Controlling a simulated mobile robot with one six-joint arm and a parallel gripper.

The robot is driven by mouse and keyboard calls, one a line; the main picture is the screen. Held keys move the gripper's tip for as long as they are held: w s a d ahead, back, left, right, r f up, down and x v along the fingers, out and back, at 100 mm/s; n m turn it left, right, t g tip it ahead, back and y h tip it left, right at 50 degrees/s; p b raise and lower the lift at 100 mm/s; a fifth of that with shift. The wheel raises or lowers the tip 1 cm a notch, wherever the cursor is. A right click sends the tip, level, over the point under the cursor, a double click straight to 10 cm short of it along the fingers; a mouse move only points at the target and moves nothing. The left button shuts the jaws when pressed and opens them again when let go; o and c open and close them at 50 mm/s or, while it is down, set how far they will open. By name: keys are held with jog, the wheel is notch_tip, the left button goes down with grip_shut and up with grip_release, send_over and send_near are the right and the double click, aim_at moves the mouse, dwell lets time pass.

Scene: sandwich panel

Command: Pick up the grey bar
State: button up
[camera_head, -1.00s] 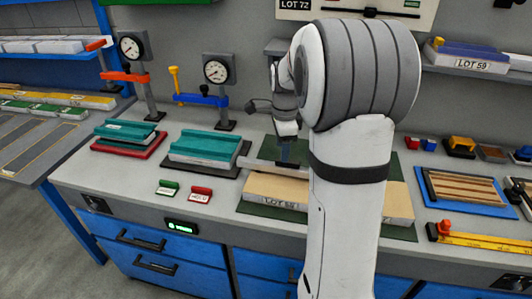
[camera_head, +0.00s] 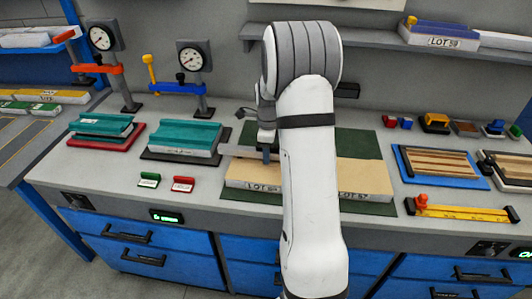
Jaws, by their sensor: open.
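The grey bar (camera_head: 236,151) is a long flat strip lying across the back left edge of a tan board labelled LOT (camera_head: 252,179), on a dark green mat (camera_head: 356,143). The bar's left end sticks out past the board. My gripper (camera_head: 267,156) points down at the bar's right part, at or just above it. Its jaws are open, but the fingers are small and partly merge with the bar, so I cannot tell whether they straddle it. My arm covers the middle of the board and may hide the bar's right end.
Teal blocks (camera_head: 184,134) stand left of the mat, with green and red tags (camera_head: 182,184) in front. Gauge stands (camera_head: 195,57) rise behind. A blue tray of wood strips (camera_head: 441,163) and a yellow rule (camera_head: 465,213) lie right.

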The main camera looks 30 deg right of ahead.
grip_shut()
dwell(0.5)
jog(key=shift+r, duration=0.1)
